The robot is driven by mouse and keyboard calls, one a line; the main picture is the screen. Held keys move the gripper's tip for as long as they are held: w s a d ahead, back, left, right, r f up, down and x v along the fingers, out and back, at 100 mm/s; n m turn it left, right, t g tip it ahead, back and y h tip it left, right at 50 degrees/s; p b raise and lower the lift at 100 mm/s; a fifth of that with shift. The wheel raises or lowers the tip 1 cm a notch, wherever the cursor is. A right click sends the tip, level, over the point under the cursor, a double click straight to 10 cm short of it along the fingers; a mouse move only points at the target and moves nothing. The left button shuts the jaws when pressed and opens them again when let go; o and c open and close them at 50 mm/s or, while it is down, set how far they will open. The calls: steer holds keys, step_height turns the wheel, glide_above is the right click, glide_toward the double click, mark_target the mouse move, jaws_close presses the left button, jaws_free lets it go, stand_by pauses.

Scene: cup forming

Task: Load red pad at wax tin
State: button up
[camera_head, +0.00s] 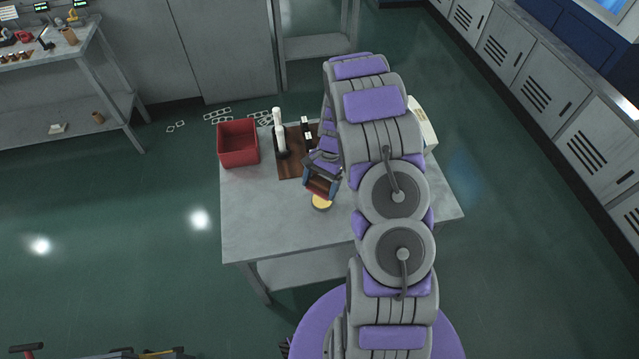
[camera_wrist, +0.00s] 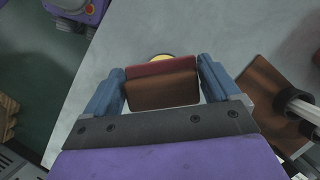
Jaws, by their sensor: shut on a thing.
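My gripper (camera_head: 322,183) is shut on the red pad, a block with a red top edge and a brown face. In the wrist view the pad (camera_wrist: 161,86) sits between the two blue fingers of my gripper (camera_wrist: 162,78). The wax tin (camera_head: 321,203), round with a yellow top, stands on the table just in front of the gripper in the head view. In the wrist view only a sliver of the tin (camera_wrist: 161,56) shows beyond the pad; the pad hides the rest. I cannot tell whether pad and tin touch.
The grey table (camera_head: 265,220) has clear room at its front left. A red bin (camera_head: 238,145) stands at its back left corner. Beside it is a brown board (camera_head: 291,165) with a white upright tool (camera_head: 279,130). My arm hides the table's right part.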

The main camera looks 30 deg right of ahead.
steer(key=b, duration=0.2)
glide_above(318, 205)
steer(key=d, duration=0.2)
steer(key=f, duration=0.4)
steer(key=shift+w+a+f, duration=0.2)
steer(key=shift+w+f, duration=0.1)
steer(key=shift+f, duration=0.5)
steer(key=shift+a, duration=0.2)
steer(key=shift+d, duration=0.1)
steer(key=shift+f, duration=0.55)
stand_by(1.2)
steer(key=shift+w+r+p, duration=0.1)
steer(key=shift+r+p, duration=1.35)
steer(key=shift+r, duration=2.15)
